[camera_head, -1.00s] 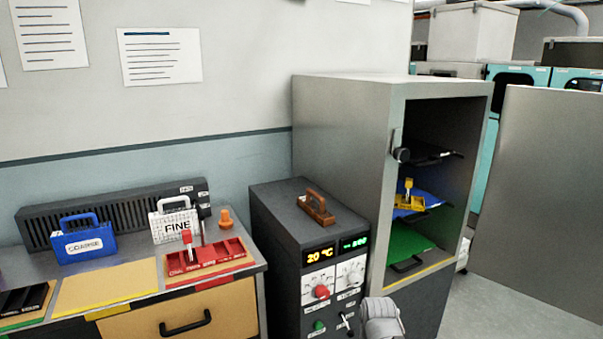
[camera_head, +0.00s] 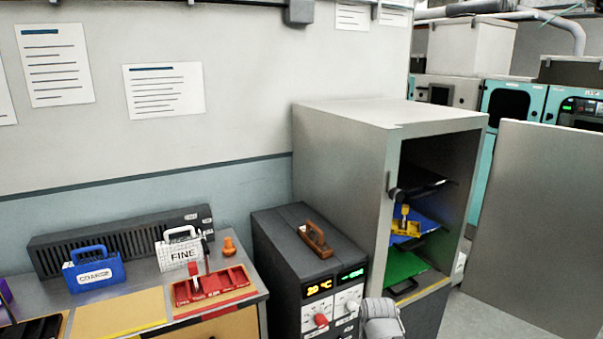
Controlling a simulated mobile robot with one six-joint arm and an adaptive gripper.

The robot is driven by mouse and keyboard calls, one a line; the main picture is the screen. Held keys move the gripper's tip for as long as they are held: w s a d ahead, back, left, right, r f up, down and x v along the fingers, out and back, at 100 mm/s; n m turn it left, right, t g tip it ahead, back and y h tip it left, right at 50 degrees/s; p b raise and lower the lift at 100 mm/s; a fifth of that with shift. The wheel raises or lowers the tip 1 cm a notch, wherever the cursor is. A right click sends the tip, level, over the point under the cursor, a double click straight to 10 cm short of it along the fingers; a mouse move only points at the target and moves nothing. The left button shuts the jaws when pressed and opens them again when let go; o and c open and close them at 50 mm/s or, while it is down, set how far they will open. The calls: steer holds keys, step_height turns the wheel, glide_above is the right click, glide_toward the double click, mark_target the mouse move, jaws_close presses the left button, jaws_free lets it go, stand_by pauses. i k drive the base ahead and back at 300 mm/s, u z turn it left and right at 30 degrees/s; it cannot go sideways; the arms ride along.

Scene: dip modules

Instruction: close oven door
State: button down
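The oven (camera_head: 345,152) is a tall grey cabinet right of centre, with its front open. Its door (camera_head: 537,225) is a flat grey panel swung wide open at the right, apart from the cabinet's front. Inside are a black shelf (camera_head: 428,188), a blue tray (camera_head: 432,221) with a yellow tool (camera_head: 407,224) on it, and a green tray (camera_head: 402,266). A dark knob-like latch (camera_head: 394,194) sits at the left edge of the opening. A grey rounded part at the bottom centre appears to be my arm; my gripper's fingers are not visible.
A dark control unit (camera_head: 285,252) with dials and a brown-handled block (camera_head: 315,239) stands left of the oven. A bench at left holds a blue case (camera_head: 94,271), a white "FINE" case (camera_head: 180,250) and a red tray (camera_head: 213,286). Floor (camera_head: 480,312) shows between oven and door.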

mark_target(536, 256)
steer(key=z, duration=2.2)
steer(key=i, duration=2.1)
